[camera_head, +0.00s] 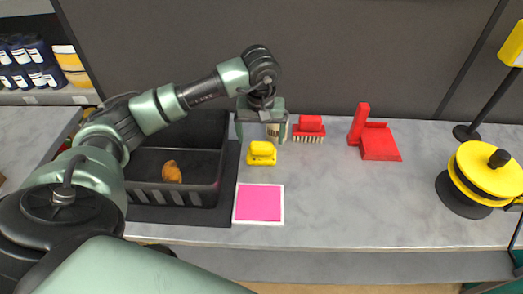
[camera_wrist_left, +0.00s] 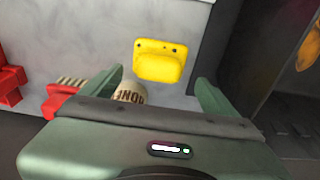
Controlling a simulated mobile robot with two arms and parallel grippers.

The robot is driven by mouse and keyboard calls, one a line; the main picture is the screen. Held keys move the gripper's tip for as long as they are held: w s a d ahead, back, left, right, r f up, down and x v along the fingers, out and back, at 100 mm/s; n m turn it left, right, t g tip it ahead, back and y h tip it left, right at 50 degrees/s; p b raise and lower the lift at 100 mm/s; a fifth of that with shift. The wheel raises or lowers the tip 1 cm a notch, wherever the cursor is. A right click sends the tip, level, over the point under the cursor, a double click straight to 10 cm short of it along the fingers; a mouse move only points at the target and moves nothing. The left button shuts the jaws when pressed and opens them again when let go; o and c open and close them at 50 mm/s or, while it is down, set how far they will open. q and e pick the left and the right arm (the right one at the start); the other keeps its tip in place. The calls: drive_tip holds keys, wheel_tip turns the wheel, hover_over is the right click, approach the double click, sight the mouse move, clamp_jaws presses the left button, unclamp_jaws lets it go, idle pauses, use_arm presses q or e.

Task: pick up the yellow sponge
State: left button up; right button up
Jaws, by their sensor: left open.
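The yellow sponge (camera_head: 262,153) sits on the grey counter, just right of the black crate and behind the pink square. In the left wrist view the sponge (camera_wrist_left: 160,61) lies ahead of the fingertips, roughly centred between them. My left gripper (camera_head: 262,122) reaches over the counter just behind the sponge in the head view. Its two green fingers (camera_wrist_left: 160,88) are apart with the sponge not between them. My right gripper does not show.
A can (camera_wrist_left: 130,92) and a red brush (camera_head: 309,128) stand near the left gripper. A black crate (camera_head: 218,170) holds a brown item (camera_head: 171,172). A pink square (camera_head: 259,204), red dustpan (camera_head: 380,142) and yellow-black round device (camera_head: 485,175) lie around. The counter's right middle is clear.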

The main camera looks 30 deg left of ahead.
use_arm(q)
drive_tip(key=f, duration=0.1)
drive_tip(key=f+p, duration=0.1)
drive_tip(key=f, duration=0.1)
drive_tip(key=shift+w+a+f, duration=0.1)
drive_tip(key=shift+w+f, duration=0.15)
drive_tip(key=shift+f, duration=0.4)
drive_tip(key=c, duration=1.5)
drive_tip(key=shift+r, duration=0.15)
drive_tip(key=shift+w+r, duration=0.1)
drive_tip(key=shift+r, duration=0.1)
wheel_tip(320, 180, up, 11)
drive_tip(key=b, duration=0.3)
wheel_tip(320, 180, up, 8)
drive_tip(key=r, duration=0.1)
hover_over(262, 143)
drive_tip(key=shift+s+f, duration=0.2)
drive_tip(key=shift+f, duration=0.05)
